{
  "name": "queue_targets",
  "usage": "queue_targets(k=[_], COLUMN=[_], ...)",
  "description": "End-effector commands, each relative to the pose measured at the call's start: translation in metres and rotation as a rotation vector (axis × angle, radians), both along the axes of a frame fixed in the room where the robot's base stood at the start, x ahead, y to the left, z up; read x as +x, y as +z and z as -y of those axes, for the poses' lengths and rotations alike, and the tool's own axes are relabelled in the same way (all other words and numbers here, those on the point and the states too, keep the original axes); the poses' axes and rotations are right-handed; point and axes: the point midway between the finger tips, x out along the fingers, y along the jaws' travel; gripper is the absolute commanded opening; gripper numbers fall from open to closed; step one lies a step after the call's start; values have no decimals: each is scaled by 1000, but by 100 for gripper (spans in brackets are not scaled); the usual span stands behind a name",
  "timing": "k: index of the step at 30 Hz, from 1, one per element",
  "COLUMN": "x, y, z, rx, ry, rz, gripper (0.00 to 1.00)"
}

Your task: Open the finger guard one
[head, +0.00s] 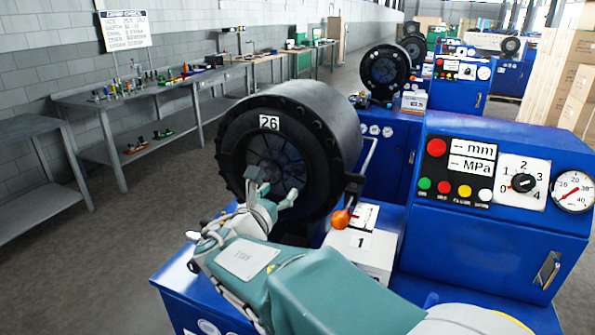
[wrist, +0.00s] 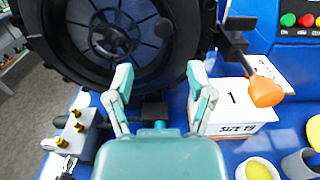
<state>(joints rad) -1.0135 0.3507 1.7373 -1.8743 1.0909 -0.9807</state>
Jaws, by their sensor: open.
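The near crimper head (head: 335,115) is a big black ribbed ring marked 26. A dark see-through disc with radial lines, apparently finger guard one (head: 272,150), covers its mouth. In the wrist view this guard (wrist: 75,38) has a small black knob (wrist: 163,27) on its right part. A black arm at the ring's right carries an orange knob (head: 341,218), also in the wrist view (wrist: 265,91). My gripper (head: 271,187) is open and empty in front of the lower part of the ring. In the wrist view its spread fingers (wrist: 160,78) point at the guard, below the black knob.
A white box marked 1 (head: 362,255) stands on the blue base, right of my gripper. A blue control cabinet (head: 500,215) stands farther right. Brass-tipped fittings (wrist: 75,122) are at lower left in the wrist view. A tool bench (head: 140,95) lines the left wall.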

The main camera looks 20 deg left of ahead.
Motion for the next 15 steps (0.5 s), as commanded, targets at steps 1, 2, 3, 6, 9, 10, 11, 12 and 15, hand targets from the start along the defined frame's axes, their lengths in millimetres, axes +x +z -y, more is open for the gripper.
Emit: queue_targets(k=[1,2,3,6,9,10,11,12,15], x=[7,11,18,37,56,61,67,74,88], y=[0,0,0,0,-1,-1,-1,-1,-1], z=[2,2,2,2,2,1,1,1,1], rx=[1,1,1,3,3,3,3,3,2], ry=[-4,-6,-6,-7,-7,-6,-7,-7,-6], rz=[0,0,0,-1,-1,-2,-2,-1,-1], gripper=[70,70,70,70,70,70,70,70,70])
